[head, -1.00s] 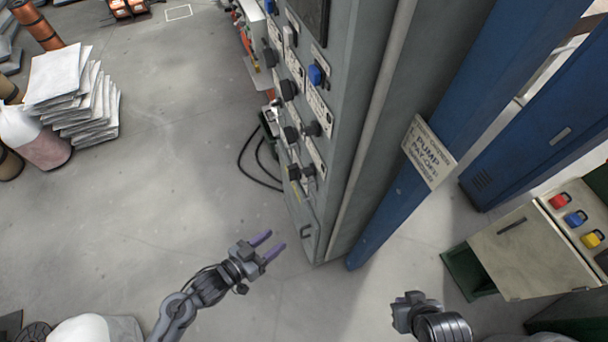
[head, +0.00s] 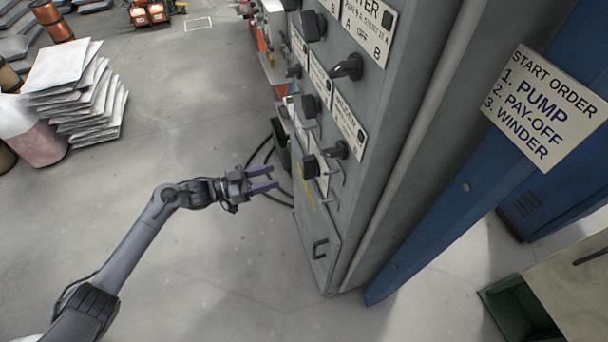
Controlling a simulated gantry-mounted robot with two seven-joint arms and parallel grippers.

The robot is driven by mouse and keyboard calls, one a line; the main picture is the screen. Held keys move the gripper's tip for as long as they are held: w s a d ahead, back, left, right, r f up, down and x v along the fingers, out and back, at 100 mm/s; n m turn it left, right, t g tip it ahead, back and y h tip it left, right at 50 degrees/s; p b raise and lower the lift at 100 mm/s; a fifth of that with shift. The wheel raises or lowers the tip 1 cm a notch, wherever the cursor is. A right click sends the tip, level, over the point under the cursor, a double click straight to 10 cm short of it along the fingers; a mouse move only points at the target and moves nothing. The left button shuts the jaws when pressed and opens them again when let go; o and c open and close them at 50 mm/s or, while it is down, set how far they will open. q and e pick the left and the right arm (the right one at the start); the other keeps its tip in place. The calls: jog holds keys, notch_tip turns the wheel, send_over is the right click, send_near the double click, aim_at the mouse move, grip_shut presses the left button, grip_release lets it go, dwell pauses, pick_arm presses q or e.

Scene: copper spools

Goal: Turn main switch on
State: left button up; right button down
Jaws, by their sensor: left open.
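A tall grey control cabinet (head: 400,130) stands right of centre in the head view, with several black rotary switches on its face. One black switch (head: 347,67) sits below a white label plate (head: 368,22). Another black switch (head: 336,150) sits lower, beside a second label plate. I cannot tell which one is the main switch. My left gripper (head: 276,178) is open and empty, its purple fingers pointing right toward the lower part of the cabinet. It appears apart from the switches. My right gripper is out of view.
A sign (head: 545,108) on a blue post reads START ORDER: 1. PUMP, 2. PAY-OFF, 3. WINDER. A handle (head: 320,248) sits low on the cabinet.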

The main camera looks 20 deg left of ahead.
aim_at(303, 167)
pick_arm(q)
jog(key=b+x, duration=0.1)
jog(key=x, duration=0.9)
jog(key=shift+w+d, duration=0.25)
jog(key=shift+w, duration=0.1)
grip_shut()
